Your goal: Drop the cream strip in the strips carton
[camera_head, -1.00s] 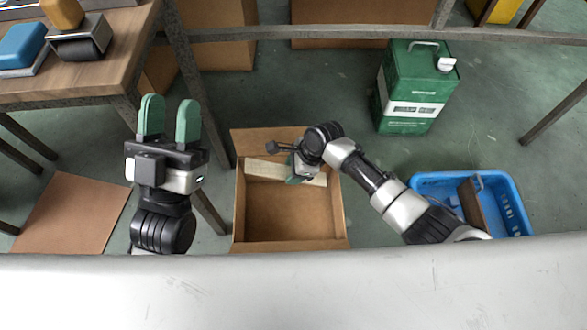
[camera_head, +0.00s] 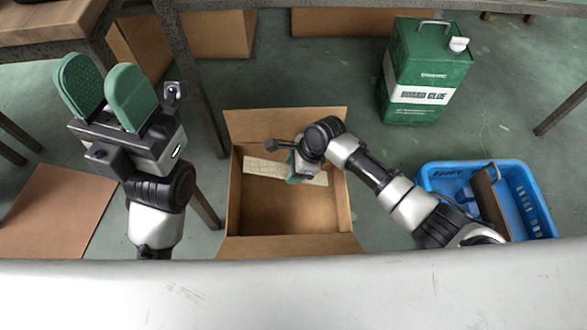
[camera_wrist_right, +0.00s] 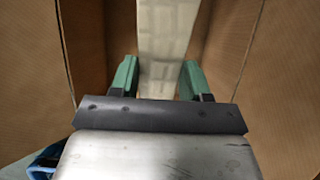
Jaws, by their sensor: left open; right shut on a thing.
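The cream strip (camera_head: 262,168) is a flat, pale bar, lying crosswise near the back wall of the open brown carton (camera_head: 290,246). My right gripper (camera_head: 293,179) reaches into the carton and is shut on the strip near its middle; my wrist hides part of it. In the right wrist view the strip (camera_wrist_right: 160,42) runs between the green fingers of my right gripper (camera_wrist_right: 159,77), with carton walls on both sides. I cannot tell whether it touches the carton floor. My left gripper (camera_head: 97,76) is open and empty, left of the carton.
A blue basket (camera_head: 450,172) holding a dark brown piece stands to the right. A green glue canister (camera_head: 428,70) stands behind it. A wooden table (camera_head: 45,20) is at the upper left, and a flat brown sheet (camera_head: 55,208) lies on the floor.

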